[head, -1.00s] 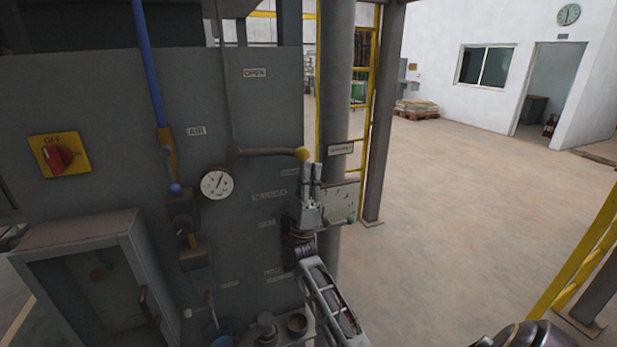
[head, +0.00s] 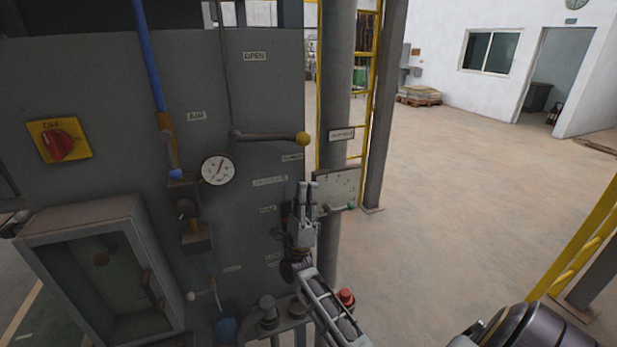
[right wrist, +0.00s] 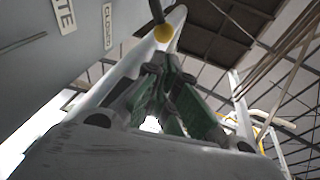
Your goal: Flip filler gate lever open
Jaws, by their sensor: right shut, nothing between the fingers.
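The gate lever (head: 265,136) is a grey rod on the grey filler panel, ending in a yellow ball knob (head: 303,138). It lies about level, pointing right. An OPEN label (head: 254,57) is high above it and a CLOSED label (head: 292,157) is just below the knob. My right gripper (head: 306,187) is shut and empty, fingers pointing up, below the knob and apart from it. In the right wrist view the knob (right wrist: 163,33) shows beyond the fingertips (right wrist: 165,65). My left gripper is not in view.
A round gauge (head: 217,170), a blue pipe (head: 149,60) and a red switch (head: 58,143) are on the panel left of the lever. A grey column (head: 335,80) and a small box with a green button (head: 351,205) stand close right of the gripper. Open floor lies farther right.

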